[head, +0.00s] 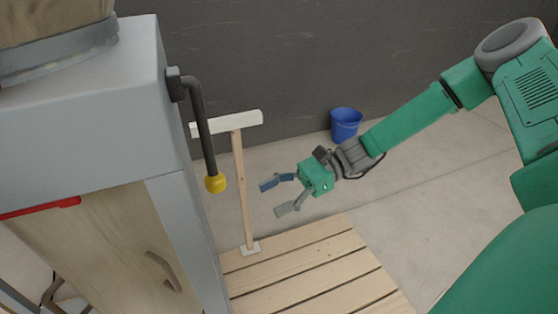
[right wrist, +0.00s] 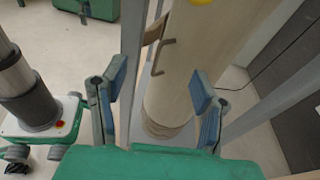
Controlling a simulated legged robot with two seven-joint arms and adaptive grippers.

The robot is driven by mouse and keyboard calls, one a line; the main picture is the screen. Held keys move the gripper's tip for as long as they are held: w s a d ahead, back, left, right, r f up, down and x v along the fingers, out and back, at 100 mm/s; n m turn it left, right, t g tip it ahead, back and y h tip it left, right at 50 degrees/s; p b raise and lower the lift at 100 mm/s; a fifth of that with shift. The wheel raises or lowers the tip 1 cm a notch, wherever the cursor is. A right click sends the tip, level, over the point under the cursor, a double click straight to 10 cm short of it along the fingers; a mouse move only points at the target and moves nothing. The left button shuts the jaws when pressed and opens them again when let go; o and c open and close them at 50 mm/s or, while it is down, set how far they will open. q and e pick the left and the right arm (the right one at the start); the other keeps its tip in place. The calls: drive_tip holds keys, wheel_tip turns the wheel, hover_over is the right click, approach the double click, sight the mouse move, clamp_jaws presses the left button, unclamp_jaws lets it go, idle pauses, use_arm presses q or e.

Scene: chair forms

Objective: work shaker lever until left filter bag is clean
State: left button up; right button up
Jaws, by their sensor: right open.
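The shaker lever (head: 198,118) is a dark bent bar on the right side of a grey housing (head: 80,120). My left gripper is out of view.
A tan body with a dark handle (head: 162,268) is under the housing. A red strip (head: 40,207) lies along the housing's lower edge. A white-topped wooden T-shaped piece (head: 240,185) stands behind the knob, by a slatted pallet (head: 310,270). A blue bucket (head: 346,124) stands near the wall.

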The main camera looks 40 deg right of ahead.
sight(216, 182)
wheel_tip(216, 182, up, 6)
drive_tip(key=w+d+m+t+y, duration=0.1)
drive_tip(key=w+d+t+y, duration=0.1)
drive_tip(key=b+x, duration=0.2)
drive_tip(key=x, duration=0.2)
drive_tip(key=b+x, duration=0.2)
drive_tip(key=x, duration=0.2)
drive_tip(key=b+x, duration=0.2)
drive_tip(key=x, duration=0.2)
drive_tip(key=shift+s+f, duration=0.1)
drive_tip(key=shift+f, duration=0.25)
drive_tip(key=shift+a+r, duration=0.1)
drive_tip(key=shift+a, duration=0.35)
drive_tip(key=shift+d, duration=0.15)
drive_tip(key=c, duration=0.9)
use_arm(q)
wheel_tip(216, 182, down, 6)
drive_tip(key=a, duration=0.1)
use_arm(e)
drive_tip(key=o, duration=0.5)
